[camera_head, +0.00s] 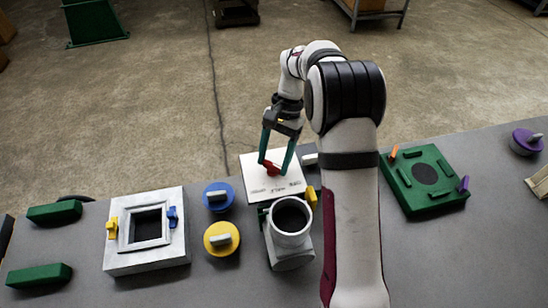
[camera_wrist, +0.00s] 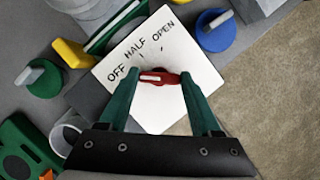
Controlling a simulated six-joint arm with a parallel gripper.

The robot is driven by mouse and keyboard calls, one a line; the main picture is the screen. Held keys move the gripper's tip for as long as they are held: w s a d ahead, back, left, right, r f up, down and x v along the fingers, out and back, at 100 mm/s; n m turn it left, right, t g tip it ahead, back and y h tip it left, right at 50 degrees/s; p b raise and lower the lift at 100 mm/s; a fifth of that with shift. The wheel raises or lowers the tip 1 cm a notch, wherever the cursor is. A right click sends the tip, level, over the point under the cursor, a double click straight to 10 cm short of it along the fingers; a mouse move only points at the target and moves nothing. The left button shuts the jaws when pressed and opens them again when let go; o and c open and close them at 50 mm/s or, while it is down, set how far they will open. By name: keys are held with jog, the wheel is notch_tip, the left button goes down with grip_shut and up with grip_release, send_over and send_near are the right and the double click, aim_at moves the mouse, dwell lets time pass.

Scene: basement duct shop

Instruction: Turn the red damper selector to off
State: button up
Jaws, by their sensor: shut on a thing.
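The red damper selector (camera_head: 270,168) sits on a white plate (camera_head: 291,184). In the wrist view the selector (camera_wrist: 160,78) lies about level across the picture, with a white stripe on its left part. That striped part points left, roughly toward the word OFF on the plate (camera_wrist: 190,88); HALF and OPEN are printed further up and right. My gripper (camera_head: 272,166) is shut on the selector, one teal finger at each end, as the wrist view (camera_wrist: 158,80) shows. The fingers partly hide the selector's ends.
A grey pipe fitting (camera_head: 291,240) stands just in front of the plate, with a yellow piece (camera_head: 311,197) beside it. Blue (camera_head: 218,205) and yellow (camera_head: 236,239) round knobs are to the left. A green block (camera_head: 400,188) lies right, beyond my arm.

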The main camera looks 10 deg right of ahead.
dwell(0.4)
jog(key=o, duration=1.4)
jog(key=shift+v, duration=7.9)
jog(key=s+a+r+n+h, duration=0.15)
jog(key=s+r, duration=0.25)
jog(key=s, duration=0.4)
jog(key=s+a+f+t, duration=0.1)
jog(key=s+a+f, duration=0.1)
jog(key=s, duration=0.6)
jog(key=s+a+f+n+t, duration=0.1)
jog(key=s+f, duration=0.3)
jog(key=s, duration=0.4)
jog(key=s+a+f+n+t, duration=0.1)
jog(key=s+a+f, duration=0.2)
jog(key=s, duration=0.5)
jog(key=shift+s+a+f, duration=0.2)
jog(key=shift+a+f, duration=0.15)
jog(key=shift+f, duration=0.2)
